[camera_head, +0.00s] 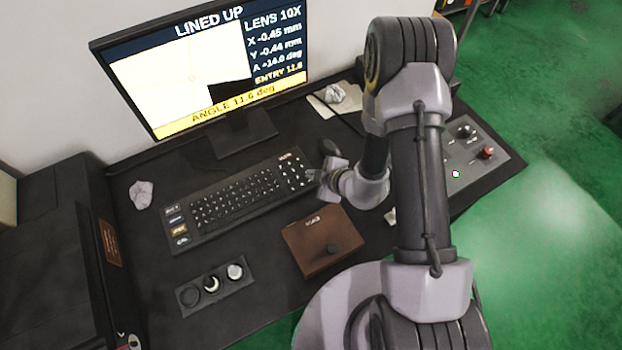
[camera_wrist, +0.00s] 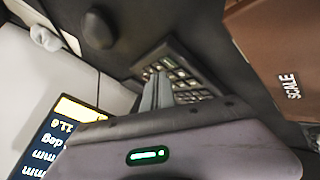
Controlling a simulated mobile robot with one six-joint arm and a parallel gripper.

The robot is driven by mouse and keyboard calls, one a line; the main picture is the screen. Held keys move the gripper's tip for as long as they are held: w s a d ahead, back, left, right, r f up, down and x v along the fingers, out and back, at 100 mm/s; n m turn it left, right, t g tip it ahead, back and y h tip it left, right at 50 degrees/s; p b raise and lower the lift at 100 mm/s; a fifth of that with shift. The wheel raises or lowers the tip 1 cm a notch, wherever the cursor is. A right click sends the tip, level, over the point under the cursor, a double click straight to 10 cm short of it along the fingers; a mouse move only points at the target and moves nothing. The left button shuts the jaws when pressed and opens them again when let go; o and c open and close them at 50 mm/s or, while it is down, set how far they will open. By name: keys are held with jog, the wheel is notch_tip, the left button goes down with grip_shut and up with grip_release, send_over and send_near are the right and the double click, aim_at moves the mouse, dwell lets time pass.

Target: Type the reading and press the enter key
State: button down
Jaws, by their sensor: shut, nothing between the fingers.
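The black keyboard (camera_head: 228,203) lies on the dark desk, with a number pad (camera_head: 292,172) at its right end. The monitor (camera_head: 190,85) reads "LINED UP", "ANGLE 11.6 deg" on a yellow band, and "ENTRY 11.6" above it. My gripper (camera_head: 314,176) is shut and empty at the right edge of the number pad. In the wrist view its closed fingers (camera_wrist: 158,88) point at the number pad keys (camera_wrist: 182,78). I cannot tell whether the tips touch a key. The enter key cannot be made out; my fingers hide part of the pad.
A brown box marked "SCALE" (camera_head: 315,240) lies in front of the keyboard. Crumpled paper (camera_head: 141,193) lies left of the keyboard. A grey control panel (camera_head: 470,160) with knobs is at right.

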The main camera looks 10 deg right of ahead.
jog(key=shift+f, duration=0.1)
dwell(0.3)
jog(key=shift+f, duration=0.3)
jog(key=shift+f, duration=0.35)
dwell(0.5)
jog(key=shift+r, duration=0.15)
jog(key=shift+r+p, duration=0.6)
jog(key=shift+p, duration=0.05)
notch_tip(320, 180, up, 5)
jog(key=p, duration=0.5)
jog(key=shift+r, duration=0.15)
